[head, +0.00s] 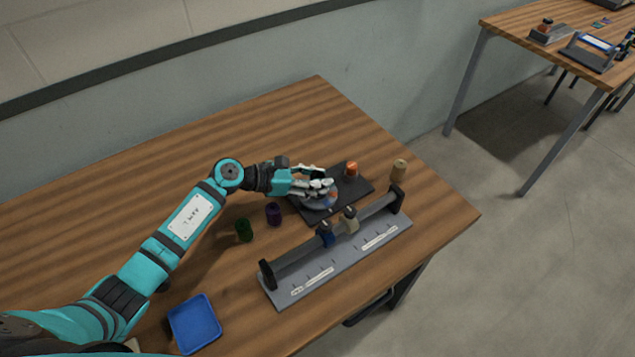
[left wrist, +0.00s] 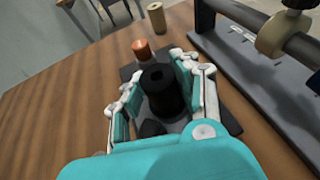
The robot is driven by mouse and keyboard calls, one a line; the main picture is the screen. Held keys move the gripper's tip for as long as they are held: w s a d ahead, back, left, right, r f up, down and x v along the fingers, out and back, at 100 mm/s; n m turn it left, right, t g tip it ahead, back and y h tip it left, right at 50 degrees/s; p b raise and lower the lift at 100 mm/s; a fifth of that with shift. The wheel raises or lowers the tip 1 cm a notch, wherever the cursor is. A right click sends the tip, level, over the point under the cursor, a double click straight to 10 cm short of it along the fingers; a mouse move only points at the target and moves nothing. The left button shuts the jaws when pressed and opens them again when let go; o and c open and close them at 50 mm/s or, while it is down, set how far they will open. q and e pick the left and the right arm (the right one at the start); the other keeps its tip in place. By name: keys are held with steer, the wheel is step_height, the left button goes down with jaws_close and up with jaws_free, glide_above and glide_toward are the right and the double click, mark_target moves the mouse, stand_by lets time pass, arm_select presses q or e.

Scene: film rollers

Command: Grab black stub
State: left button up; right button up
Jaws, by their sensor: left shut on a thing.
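The black stub (left wrist: 160,88) is a dark cylinder with a hole in its top, seen in the left wrist view between the fingers of my left gripper (left wrist: 160,95). The gripper is shut on it. In the head view my left gripper (head: 330,187) is over the dark plate (head: 358,190), and its fingers hide the stub. I cannot tell whether the stub touches the plate. My right gripper is not in view.
An orange cylinder (head: 352,169) stands on the plate's far part. A grey rail stand (head: 345,258) and blue tray (head: 194,323) are in front.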

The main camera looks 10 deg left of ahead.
arm_select(q)
jaws_close()
steer(key=shift+r, duration=0.1)
